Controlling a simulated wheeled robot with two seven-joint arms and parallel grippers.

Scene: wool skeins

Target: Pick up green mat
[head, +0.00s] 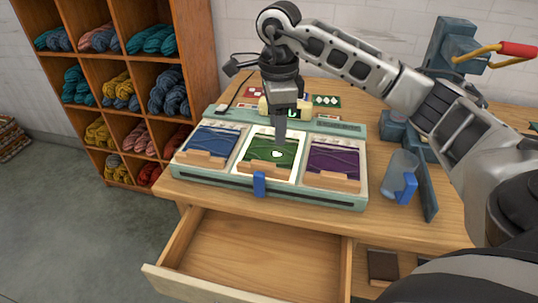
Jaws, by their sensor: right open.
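The green mat (286,148) lies in the middle slot of a pale teal tray (278,187) on the wooden table. It has a white mark on it, and a wooden piece (266,170) covers its front part. A blue mat (214,138) lies in the left slot and a purple mat (332,158) in the right slot. My right gripper (280,140) points down over the back part of the green mat. It is open with nothing visible in it. It hides part of the mat, and I cannot tell whether its tips touch. My left gripper is out of view.
Small cards (327,101) lie behind the tray. A clear cup (401,174) with a blue part and a teal clamp-like device (450,52) stand at the right. An open, empty drawer (255,255) juts out in front. Yarn shelves (120,85) stand at the left.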

